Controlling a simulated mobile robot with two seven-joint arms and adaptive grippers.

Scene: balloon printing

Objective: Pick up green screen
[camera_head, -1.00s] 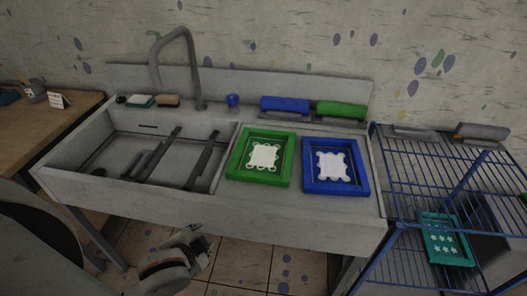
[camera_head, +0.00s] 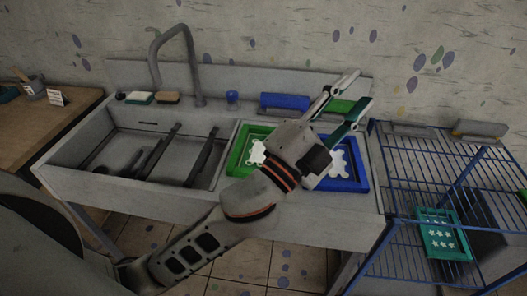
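The green screen (camera_head: 240,150), a green frame with a white pattern, lies flat on the counter right of the sink basin. My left arm crosses in front of its right and lower parts and hides them. My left gripper (camera_head: 362,87) is open, with its fingers spread and pointing up and right. It is beyond the green screen, to its upper right, above the back of the counter. The green-handled tool (camera_head: 345,106) shows between its fingers; I cannot tell whether they touch it. My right gripper is not in view.
The blue screen (camera_head: 347,180) lies right of the green one, partly covered by my gripper. A blue wire rack (camera_head: 400,172) is at right, holding a teal screen (camera_head: 443,238).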

